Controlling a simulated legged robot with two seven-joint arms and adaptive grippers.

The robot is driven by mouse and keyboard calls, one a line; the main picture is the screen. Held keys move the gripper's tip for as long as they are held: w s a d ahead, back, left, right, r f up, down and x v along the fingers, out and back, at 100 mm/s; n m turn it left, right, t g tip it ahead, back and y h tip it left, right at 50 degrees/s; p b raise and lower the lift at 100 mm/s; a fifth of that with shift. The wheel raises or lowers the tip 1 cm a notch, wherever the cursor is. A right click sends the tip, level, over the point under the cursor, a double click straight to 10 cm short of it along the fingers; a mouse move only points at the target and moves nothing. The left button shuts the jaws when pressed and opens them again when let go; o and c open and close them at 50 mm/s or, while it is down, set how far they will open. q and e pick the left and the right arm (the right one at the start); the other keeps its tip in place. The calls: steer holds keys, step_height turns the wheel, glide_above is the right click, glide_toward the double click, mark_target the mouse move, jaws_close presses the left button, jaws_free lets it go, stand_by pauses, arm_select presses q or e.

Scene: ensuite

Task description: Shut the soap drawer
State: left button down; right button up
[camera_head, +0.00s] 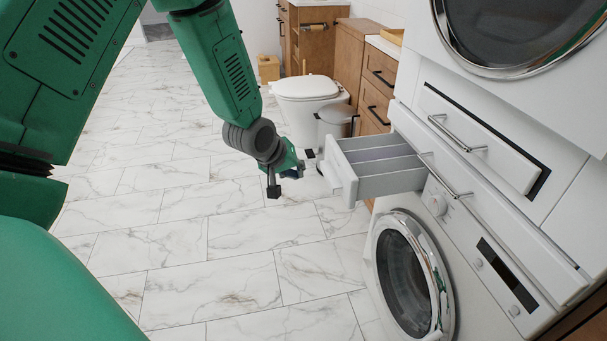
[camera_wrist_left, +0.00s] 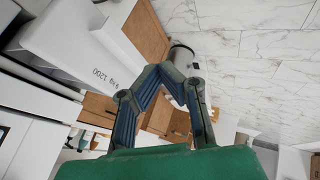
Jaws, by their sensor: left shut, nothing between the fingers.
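The soap drawer (camera_head: 383,178) is a light grey compartmented tray pulled out to the left from the upper front of the white washing machine (camera_head: 455,245). Its front panel (camera_head: 341,172) faces left and stands well away from the machine. My left gripper (camera_head: 303,167) is shut and empty, a short way left of the drawer front, apart from it. In the left wrist view the fingers of my left gripper (camera_wrist_left: 168,72) meet at the tips, and a white surface with printed text (camera_wrist_left: 100,55) is at the left. My right gripper is not in view.
The washer's round door (camera_head: 408,275) is below the drawer, and a second appliance (camera_head: 510,110) is stacked above. A bin (camera_head: 335,124), a toilet (camera_head: 306,98) and wooden cabinets (camera_head: 375,80) stand behind. The marble-tiled floor (camera_head: 190,230) at left is clear.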

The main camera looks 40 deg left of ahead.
mark_target(392, 167)
arm_select(q)
steer(key=w+d+f+b, duration=0.2)
steer(key=w+f, duration=0.3)
steer(key=w, duration=0.2)
steer(key=shift+d+f, duration=0.2)
steer(key=shift+d, duration=0.1)
steer(key=w+d, duration=0.3)
steer(key=w, duration=0.1)
steer(key=w+d, duration=0.6)
steer(key=w+d+b, duration=0.1)
steer(key=w+d, duration=0.2)
steer(key=w, duration=0.2)
steer(key=shift+d+f, duration=0.1)
steer(key=shift+d, duration=0.3)
steer(key=shift+w+d+r, duration=0.15)
steer(key=shift+w+r, duration=0.05)
steer(key=shift+w, duration=0.05)
steer(key=shift+r, duration=0.1)
